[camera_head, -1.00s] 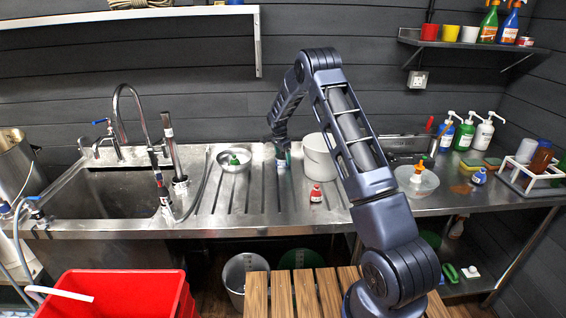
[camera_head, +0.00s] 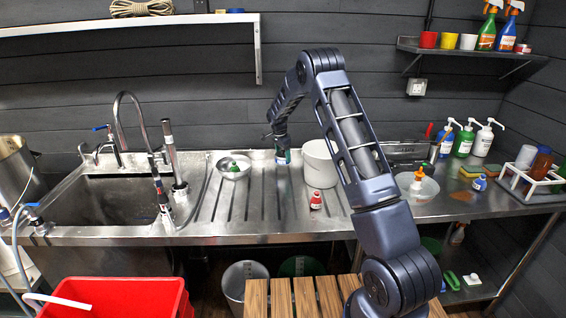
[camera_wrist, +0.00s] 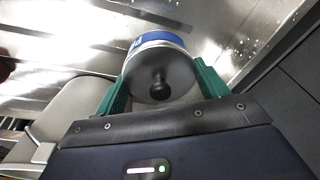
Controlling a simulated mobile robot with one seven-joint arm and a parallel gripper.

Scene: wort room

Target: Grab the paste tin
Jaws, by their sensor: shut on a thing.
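The paste tin (camera_wrist: 160,75) fills the middle of the wrist view, a round tin with a grey lid, a black knob and a blue band. My gripper (camera_wrist: 158,88) is shut on it, one green finger on each side. In the head view my gripper (camera_head: 282,151) points down over the ribbed drainboard, and only a little of the tin shows below it. The tin appears to be held a little above the steel surface. The fingers' exact contact is partly hidden by the tin.
A metal bowl (camera_head: 233,166) holding a green-topped item sits to the left. The sink (camera_head: 95,212) is farther left.

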